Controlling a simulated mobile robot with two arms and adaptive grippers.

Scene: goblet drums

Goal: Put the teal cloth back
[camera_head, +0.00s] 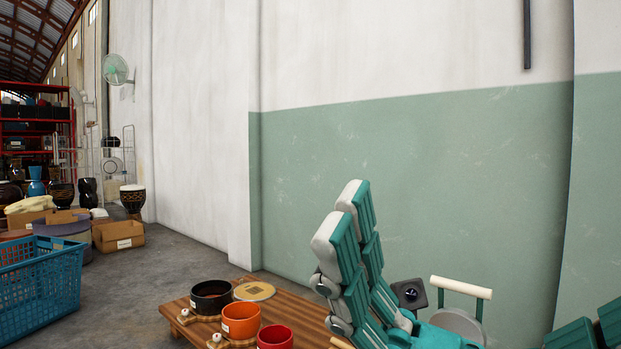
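I cannot make out a teal cloth for sure. A teal shape (440,336) at the bottom edge, right of centre, may be cloth or part of a gripper. What looks like my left gripper (350,262) stands upright in front of the table's right end, its pale, teal-padded fingers pointing up. Both visible fingers face the same way, and nothing shows held. More teal ridged pads (590,330), probably my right gripper, are cut off at the lower right corner. Whether either gripper is open or shut does not show.
A low wooden table (308,312) bears a black pot (211,297), an orange pot (241,320), a red pot (275,338) and a round tan disc (255,291). A blue basket (40,285) stands left. Drums and cardboard boxes (118,235) lie behind. Grey floor (150,280) between is clear.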

